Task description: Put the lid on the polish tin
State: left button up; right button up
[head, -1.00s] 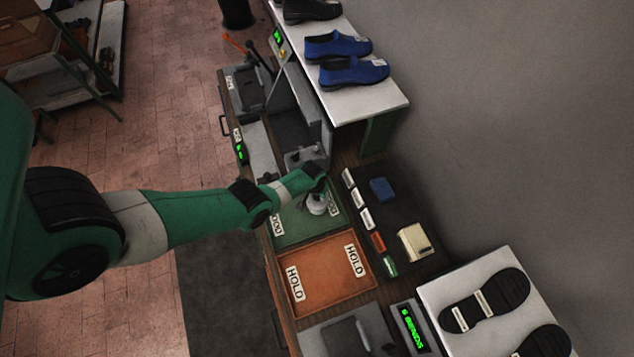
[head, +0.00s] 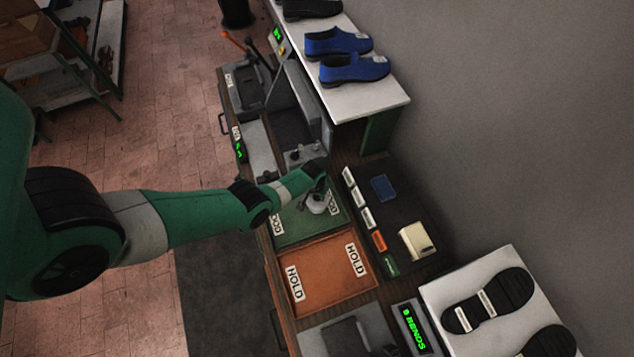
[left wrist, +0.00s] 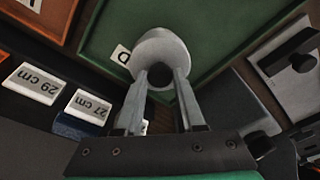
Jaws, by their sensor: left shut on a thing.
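My left gripper (head: 318,190) reaches down over the green tray (head: 290,235). It is shut on a pale, round, domed thing, which looks like the lid (head: 317,205). In the left wrist view my gripper's two fingers (left wrist: 172,78) close around a dark middle part of the pale lid (left wrist: 160,48). The polish tin cannot be told apart; I cannot tell whether it is under the lid. I cannot tell whether the lid touches anything below. My right gripper is not in view.
An orange tray (head: 325,275) marked HOLD lies beside the green one. A dark mat holds a blue block (head: 383,188), a cream box (head: 416,241) and several small labelled blocks. Grey press equipment (head: 300,150) stands beyond the green tray. Shoes stand on a white shelf (head: 370,100).

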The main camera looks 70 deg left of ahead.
pick_arm(q)
jog(key=shift+f+b, duration=0.75)
dwell(1.2)
jog(key=o, duration=1.5)
